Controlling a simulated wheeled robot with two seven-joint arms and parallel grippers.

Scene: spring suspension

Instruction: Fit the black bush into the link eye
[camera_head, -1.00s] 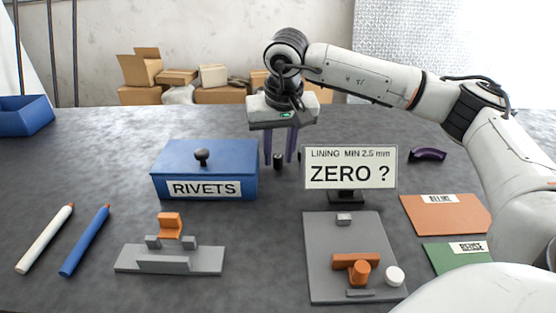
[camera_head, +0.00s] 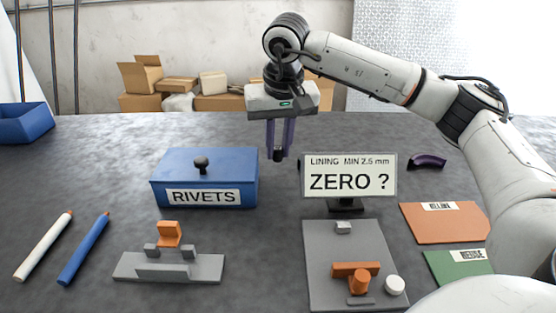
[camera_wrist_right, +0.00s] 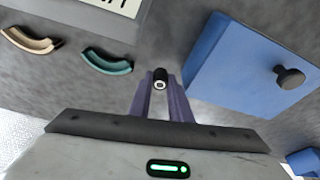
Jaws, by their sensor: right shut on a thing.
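The black bush (camera_head: 278,155) is a small dark cylinder behind the blue RIVETS box and left of the ZERO sign. My right gripper (camera_head: 279,157) points down with its purple fingers shut on it. In the right wrist view, the bush (camera_wrist_right: 160,76) sits between the fingertips (camera_wrist_right: 161,85), its pale-ringed end facing the camera. An orange part (camera_head: 169,234) stands in a grey holder (camera_head: 168,269) at the front left. Another orange part (camera_head: 356,270) with a round boss lies on a grey plate (camera_head: 330,245). I cannot make out a link eye for certain. My left gripper is not in view.
The RIVETS box (camera_head: 205,180) and ZERO sign (camera_head: 348,179) stand between the gripper and the front parts. White and blue sticks (camera_head: 84,247) lie left. Orange and green cards (camera_head: 445,222) lie right. Curved linings (camera_wrist_right: 108,63) lie behind the sign.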

